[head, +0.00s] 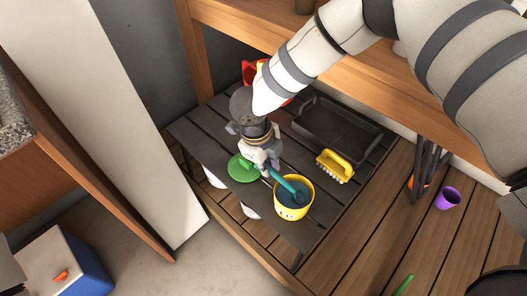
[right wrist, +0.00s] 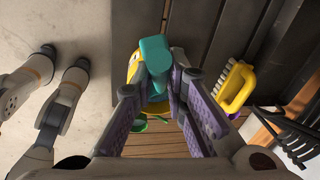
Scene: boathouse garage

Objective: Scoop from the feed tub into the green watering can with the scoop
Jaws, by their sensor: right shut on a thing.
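My right gripper (head: 266,163) is shut on the teal scoop (head: 285,184) by its handle. In the right wrist view the scoop (right wrist: 155,56) shows between the purple-padded fingers (right wrist: 158,88). The scoop slants down into a yellow tub (head: 282,210), which I take for the feed tub, on the dark slatted table. Its lower end is inside the tub, near the dark bluish contents. A round green object (head: 240,170) lies left of the gripper, partly hidden; it may be the green watering can, but I cannot tell. My left gripper is not in view.
A yellow brush (head: 336,165) lies right of the tub, and a dark tray (head: 338,132) stands behind it. A red object (head: 249,72) is behind my right arm. A purple cup (head: 448,198) stands on the wooden deck. A blue and white box (head: 65,262) is at lower left.

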